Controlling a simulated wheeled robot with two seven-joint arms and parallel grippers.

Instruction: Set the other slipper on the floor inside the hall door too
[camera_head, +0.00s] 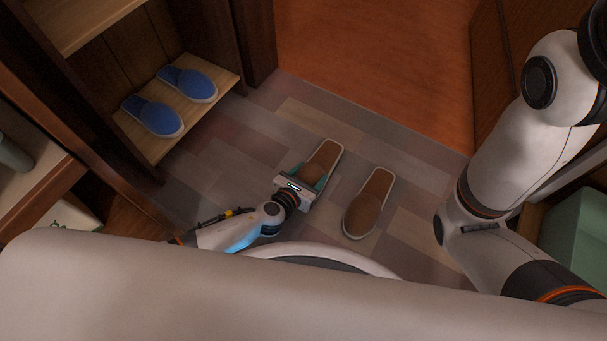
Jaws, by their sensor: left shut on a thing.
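Two brown slippers with pale soles are on the tiled floor (420,197) in the head view. My left gripper (304,186) is shut on the toe part of the left brown slipper (324,160), which lies flat at or very near floor level. The right brown slipper (369,205) stands beside it, a small gap to the right, nearly parallel. The gripper hides part of the left slipper's toe. My right arm comes in at the right; its gripper is out of view.
A pair of blue slippers (155,114) rests on a low wooden shelf (208,71) at the left. An orange-brown floor area (375,60) lies beyond the tiles. A green box (578,220) is at the right edge. Tiles between the shelf and the brown slippers are clear.

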